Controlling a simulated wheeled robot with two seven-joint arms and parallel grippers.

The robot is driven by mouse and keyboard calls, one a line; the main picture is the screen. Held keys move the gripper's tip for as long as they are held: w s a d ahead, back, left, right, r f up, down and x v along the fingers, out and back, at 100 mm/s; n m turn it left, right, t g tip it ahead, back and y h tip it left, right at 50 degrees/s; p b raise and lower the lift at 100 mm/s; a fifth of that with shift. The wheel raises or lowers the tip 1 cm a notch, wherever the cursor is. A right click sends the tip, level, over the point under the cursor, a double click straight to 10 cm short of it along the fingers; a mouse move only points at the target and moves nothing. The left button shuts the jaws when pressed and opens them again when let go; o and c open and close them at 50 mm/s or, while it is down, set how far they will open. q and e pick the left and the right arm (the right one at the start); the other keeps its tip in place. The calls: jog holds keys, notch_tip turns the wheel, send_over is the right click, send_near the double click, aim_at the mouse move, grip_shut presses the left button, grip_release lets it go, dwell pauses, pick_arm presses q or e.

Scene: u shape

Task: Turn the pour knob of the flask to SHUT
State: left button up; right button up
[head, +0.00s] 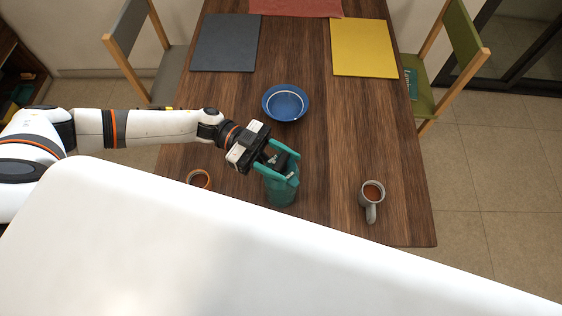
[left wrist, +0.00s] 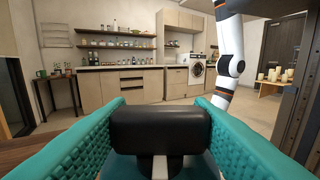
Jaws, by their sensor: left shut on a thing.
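The teal flask (head: 281,192) stands upright on the wooden table (head: 330,150) near its front edge. My left gripper (head: 279,160) comes in from the left at the top of the flask, its teal fingers on both sides of the dark pour knob. In the left wrist view, the black knob (left wrist: 160,130) sits between the two teal fingers, with a pale strip below it. The fingers are shut on the knob. No SHUT marking can be read, and the knob's setting cannot be told. My right gripper is not in view.
A blue bowl (head: 285,103) stands behind the flask. A grey mug (head: 371,190) with brown drink is to its right, and an orange-rimmed cup (head: 199,179) to its left. A dark mat (head: 225,42) and yellow mat (head: 363,47) lie farther back. The table between flask and mug is clear.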

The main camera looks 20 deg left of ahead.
pick_arm(q)
jog(key=m+g, duration=0.1)
jog(key=g, duration=0.1)
jog(key=shift+m+g+y+b, duration=0.3)
jog(key=shift+m+g+b, duration=0.05)
jog(key=shift+m+g, duration=0.05)
jog(key=o, duration=1)
jog(key=b+v, duration=0.4)
jog(key=v, duration=0.8)
jog(key=shift+s, duration=0.1)
